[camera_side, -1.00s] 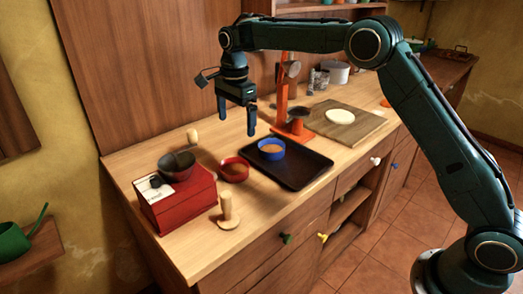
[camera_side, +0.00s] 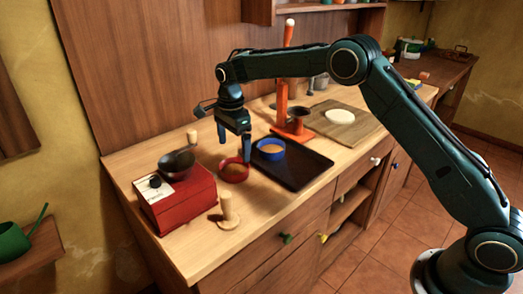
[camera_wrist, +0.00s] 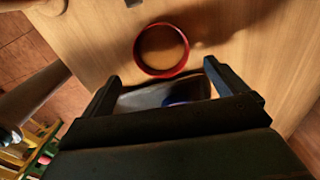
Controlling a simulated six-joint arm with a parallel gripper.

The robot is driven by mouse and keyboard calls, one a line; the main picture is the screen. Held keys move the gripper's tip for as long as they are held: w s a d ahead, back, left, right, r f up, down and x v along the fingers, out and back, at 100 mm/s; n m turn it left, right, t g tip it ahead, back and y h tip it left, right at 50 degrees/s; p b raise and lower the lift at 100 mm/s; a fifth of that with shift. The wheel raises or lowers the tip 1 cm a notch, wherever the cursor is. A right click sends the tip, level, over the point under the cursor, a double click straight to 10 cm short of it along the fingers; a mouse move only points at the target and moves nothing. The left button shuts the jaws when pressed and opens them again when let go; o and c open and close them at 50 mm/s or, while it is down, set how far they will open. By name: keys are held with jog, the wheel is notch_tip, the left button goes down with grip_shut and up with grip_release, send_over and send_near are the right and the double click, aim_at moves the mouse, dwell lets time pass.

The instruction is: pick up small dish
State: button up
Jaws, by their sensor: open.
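The small red dish (camera_side: 233,174) sits upright on the wooden counter, left of the black tray; its inside looks tan. My gripper (camera_side: 234,148) hangs above it, pointing down, with its fingers spread and nothing between them. In the side view, one finger overlaps the dish's right rim. In the wrist view, the red dish (camera_wrist: 161,50) shows whole, just beyond and between the tips of my open gripper (camera_wrist: 161,70). I see no contact with it.
A blue bowl (camera_side: 269,155) stands on the black tray (camera_side: 300,172), close to the right. A red box (camera_side: 180,201) bearing a dark bowl (camera_side: 177,165) is at the left. A wooden peg (camera_side: 227,208) stands in front. An orange stand (camera_side: 283,100) rises behind the tray.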

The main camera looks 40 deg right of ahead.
aim_at(235, 173)
jog(key=shift+f, duration=1.2)
jog(key=shift+w+a+f, duration=0.1)
jog(key=shift+f, duration=2.5)
jog(key=c, duration=1.1)
jog(key=shift+r, duration=0.1)
jog(key=shift+c, duration=0.2)
notch_tip(235, 173, up, 20)
